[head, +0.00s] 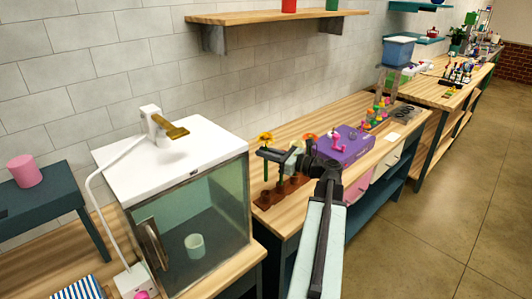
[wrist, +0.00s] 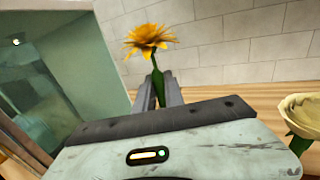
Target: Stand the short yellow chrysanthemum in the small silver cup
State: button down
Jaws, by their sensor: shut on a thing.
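The yellow chrysanthemum (wrist: 150,42) is upright in the wrist view, its orange-yellow bloom above the fingertips and its green stem between them. My gripper (wrist: 160,88) is shut on that stem. In the head view the yellow bloom (head: 266,138) shows above my gripper, over the brown wooden rack on the bench. I cannot make out the small silver cup in either view; my gripper and arm cover part of the bench there.
The brown rack (head: 268,197) holds small upright things. A pale cream bloom (wrist: 303,115) stands close on the right in the wrist view. A glass-fronted cabinet (head: 190,230) stands left of the rack. A purple box (head: 344,147) sits right of my gripper.

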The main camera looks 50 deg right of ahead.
aim_at(273, 138)
jog(key=shift+r+p, duration=3.5)
jog(key=shift+f, duration=0.1)
jog(key=shift+s, duration=0.1)
